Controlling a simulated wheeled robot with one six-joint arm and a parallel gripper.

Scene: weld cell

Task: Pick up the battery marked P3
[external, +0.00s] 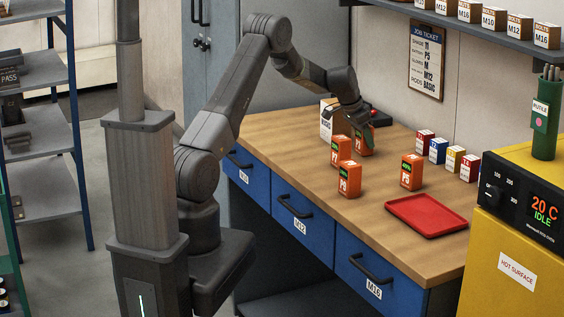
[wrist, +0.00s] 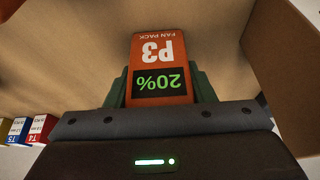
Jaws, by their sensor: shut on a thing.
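An orange battery with a black top panel (wrist: 160,62) is between the fingers of my gripper (wrist: 157,88) in the wrist view. It reads P3, FAN PACK and 20%, upside down in the picture. My gripper (external: 360,122) is shut on it toward the back of the wooden bench in the external view, where the battery (external: 365,143) is partly covered by the gripper. I cannot tell whether its base touches the bench. Three other orange batteries stand upright: one (external: 341,152) and another (external: 349,181) to the left, and one (external: 411,173) to the right.
A white and brown box (external: 330,120) stands close behind the gripper; a brown box wall (wrist: 282,70) fills the wrist view's right side. A red tray (external: 427,216) lies at the bench's right. Small coloured boxes (external: 438,150) line the back. A yellow oven (external: 520,190) stands right.

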